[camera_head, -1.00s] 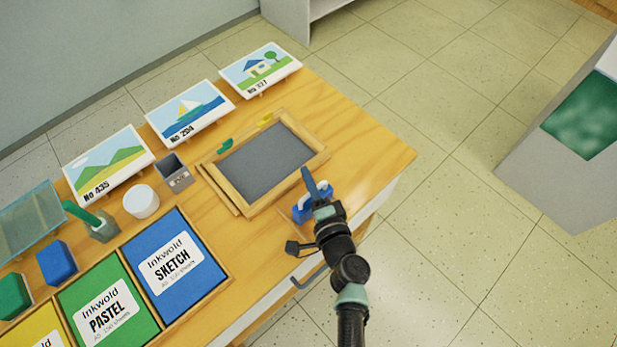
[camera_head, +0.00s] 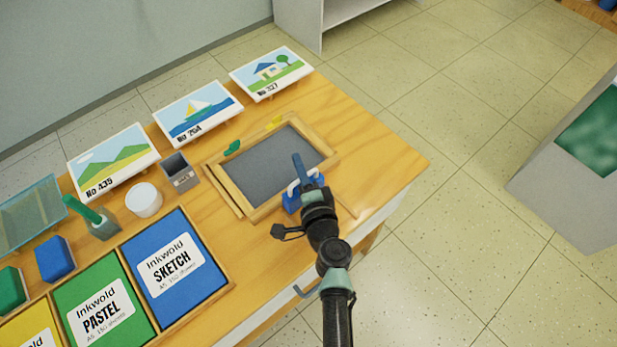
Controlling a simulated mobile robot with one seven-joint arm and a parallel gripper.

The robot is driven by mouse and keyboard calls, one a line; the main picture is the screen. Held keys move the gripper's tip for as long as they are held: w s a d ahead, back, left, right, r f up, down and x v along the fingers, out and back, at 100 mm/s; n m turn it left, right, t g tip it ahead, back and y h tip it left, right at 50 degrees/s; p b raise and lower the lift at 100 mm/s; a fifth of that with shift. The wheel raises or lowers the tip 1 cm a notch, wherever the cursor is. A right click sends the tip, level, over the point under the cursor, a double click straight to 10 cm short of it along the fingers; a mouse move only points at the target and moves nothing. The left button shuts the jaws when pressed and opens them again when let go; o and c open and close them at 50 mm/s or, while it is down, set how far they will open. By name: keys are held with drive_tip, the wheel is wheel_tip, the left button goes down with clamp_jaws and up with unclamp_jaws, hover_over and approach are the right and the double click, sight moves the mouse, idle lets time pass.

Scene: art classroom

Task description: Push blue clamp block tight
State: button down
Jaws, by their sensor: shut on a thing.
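The blue clamp block (camera_head: 291,204) sits at the front edge of a wooden frame (camera_head: 226,186) with a dark grey panel (camera_head: 262,168). A white handle-like part shows on the block. My gripper (camera_head: 303,180) is at the block, shut, with a blue-grey finger in front of it. The arm hides much of the block, so the contact between block and frame cannot be seen fully. A green clamp piece (camera_head: 232,147) and a yellow clamp piece (camera_head: 274,123) sit at the frame's far side.
Picture cards (camera_head: 270,73) stand along the back. A grey open box (camera_head: 180,171), a white cup (camera_head: 144,199) and a green-handled tool (camera_head: 90,216) are left of the frame. Paper pads (camera_head: 176,268) fill the front left. The table's right end (camera_head: 385,160) is clear.

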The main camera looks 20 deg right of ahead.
drive_tip(key=c, duration=1.3)
unclamp_jaws()
drive_tip(key=shift+w+a+r, duration=0.1)
drive_tip(key=shift+w+r, duration=0.05)
drive_tip(key=shift+o, duration=0.6)
drive_tip(key=shift+w, duration=0.1)
drive_tip(key=s+r, duration=0.2)
drive_tip(key=s, duration=1)
drive_tip(key=shift+s+a+b, duration=0.3)
drive_tip(key=shift+s+a, duration=0.05)
drive_tip(key=shift+s, duration=0.05)
drive_tip(key=shift+w, duration=0.1)
